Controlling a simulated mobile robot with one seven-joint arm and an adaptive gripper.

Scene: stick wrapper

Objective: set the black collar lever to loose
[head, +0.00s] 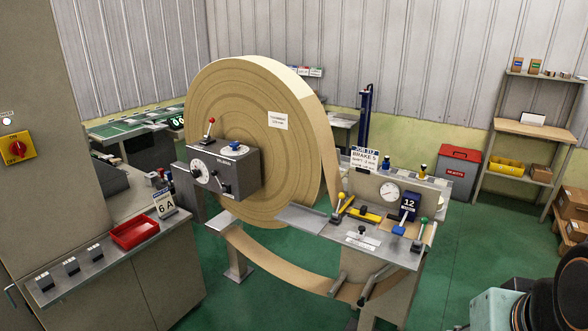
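A dark grey control box (222,170) stands in front of the hub of the large brown paper roll (265,120). On its front face are a white dial (197,172) and a small black-knobbed lever (222,187). Another black knob (361,231) sits on the metal table to the right. The markings are too small to read, so I cannot tell which black handle is the collar lever or how it is set. My gripper is not in view.
The metal table (300,217) right of the roll carries yellow (341,198) and green (424,222) levers and a gauge (389,192). A paper web (275,262) hangs below. A red tray (134,232) lies on the left cabinet. Green floor shows at right.

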